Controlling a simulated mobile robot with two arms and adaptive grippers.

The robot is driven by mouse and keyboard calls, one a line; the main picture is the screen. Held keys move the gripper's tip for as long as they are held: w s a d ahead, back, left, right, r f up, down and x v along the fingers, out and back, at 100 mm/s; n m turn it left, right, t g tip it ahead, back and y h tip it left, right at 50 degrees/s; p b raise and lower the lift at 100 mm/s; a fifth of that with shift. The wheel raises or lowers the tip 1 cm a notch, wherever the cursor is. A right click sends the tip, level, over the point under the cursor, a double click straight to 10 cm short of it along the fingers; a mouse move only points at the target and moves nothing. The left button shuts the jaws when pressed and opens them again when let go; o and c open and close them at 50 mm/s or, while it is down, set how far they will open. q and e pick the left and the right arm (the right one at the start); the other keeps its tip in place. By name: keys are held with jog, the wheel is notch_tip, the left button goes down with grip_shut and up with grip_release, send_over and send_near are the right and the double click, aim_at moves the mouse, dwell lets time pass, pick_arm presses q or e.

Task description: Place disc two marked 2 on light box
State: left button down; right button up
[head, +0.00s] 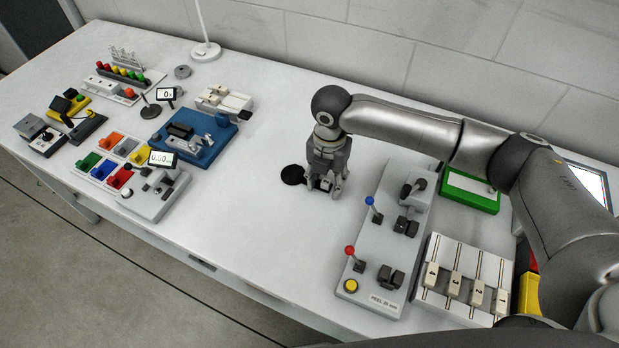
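My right gripper (324,184) points down over the middle of the white table, close to its top. A small dark and pale shape shows between its fingers, but I cannot tell whether it is a held object or part of the gripper. A flat black round disc (292,175) lies on the table just left of the fingers; no number is readable on it. No disc marked 2 can be made out. A bright white panel with a blue frame (590,184) at the right edge may be the light box; my arm partly covers it. My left gripper is not in view.
A grey control panel (375,240) with blue and red levers stands right of the gripper. Beyond it are a green-framed tray (470,192) and a slider board (465,282) numbered 1 to 4. A blue fixture (193,140) and coloured bins stand left. The table's front middle is clear.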

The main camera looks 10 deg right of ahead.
jog(key=c, duration=0.9)
jog(key=shift+r, duration=0.1)
jog(key=shift+r+b, duration=0.3)
jog(key=shift+r, duration=0.35)
jog(key=s+r, duration=0.3)
jog(key=s, duration=0.1)
jog(key=s+r+b, duration=0.1)
jog(key=s+r, duration=0.3)
jog(key=s, duration=0.1)
jog(key=s+a+r, duration=0.1)
jog(key=s+r, duration=0.3)
jog(key=s, duration=0.1)
jog(key=shift+r+b, duration=0.25)
jog(key=shift+b, duration=0.05)
